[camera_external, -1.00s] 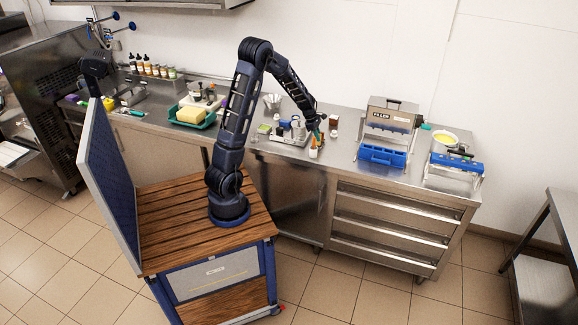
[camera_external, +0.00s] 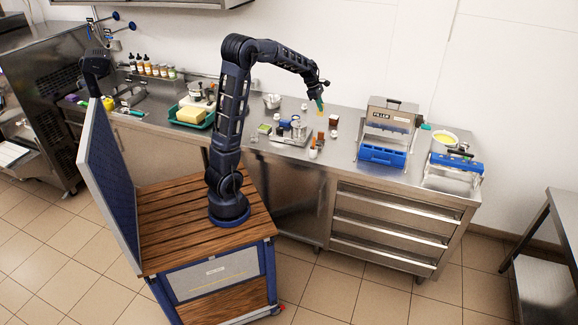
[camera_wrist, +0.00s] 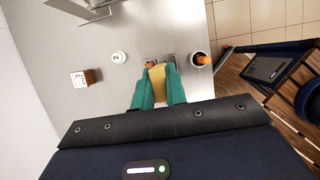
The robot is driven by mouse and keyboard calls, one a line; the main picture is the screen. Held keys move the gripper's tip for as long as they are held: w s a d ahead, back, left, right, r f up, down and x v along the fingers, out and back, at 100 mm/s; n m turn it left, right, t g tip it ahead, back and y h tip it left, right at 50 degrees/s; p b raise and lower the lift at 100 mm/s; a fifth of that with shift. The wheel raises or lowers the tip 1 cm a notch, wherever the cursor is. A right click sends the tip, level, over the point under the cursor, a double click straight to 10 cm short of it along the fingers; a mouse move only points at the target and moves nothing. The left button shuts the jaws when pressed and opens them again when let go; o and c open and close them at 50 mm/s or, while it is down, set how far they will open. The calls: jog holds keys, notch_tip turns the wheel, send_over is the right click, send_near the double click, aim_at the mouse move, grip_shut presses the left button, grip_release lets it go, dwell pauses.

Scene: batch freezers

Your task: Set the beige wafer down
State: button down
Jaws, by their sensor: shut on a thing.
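My gripper (camera_external: 319,101) hangs well above the steel counter, its teal fingers shut on the beige wafer (camera_external: 320,111). In the wrist view the wafer (camera_wrist: 158,82) stands between the two teal fingers of my gripper (camera_wrist: 157,85). The wafer's lower end is clear of the counter. A small white cup (camera_external: 313,153) with an orange item in it stands below, near the counter's front edge. The cup also shows in the wrist view (camera_wrist: 197,64), right of the fingers. The fingers partly hide what lies behind the wafer.
Left is a metal tray (camera_external: 284,139) with containers. Right is a filler machine (camera_external: 390,116) with a blue part. Bare counter (camera_external: 345,140) lies between jars and filler.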

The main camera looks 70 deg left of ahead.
jog(key=w+a+f, duration=0.1)
jog(key=w+a, duration=0.6)
jog(key=a, duration=0.6)
jog(key=w+a, duration=0.8)
jog(key=a, duration=0.5)
notch_tip(320, 180, down, 20)
jog(key=shift+r, duration=0.2)
jog(key=shift+f, duration=0.1)
jog(key=c, duration=1.4)
grip_release()
jog(key=v, duration=1.2)
jog(key=shift+d, duration=0.1)
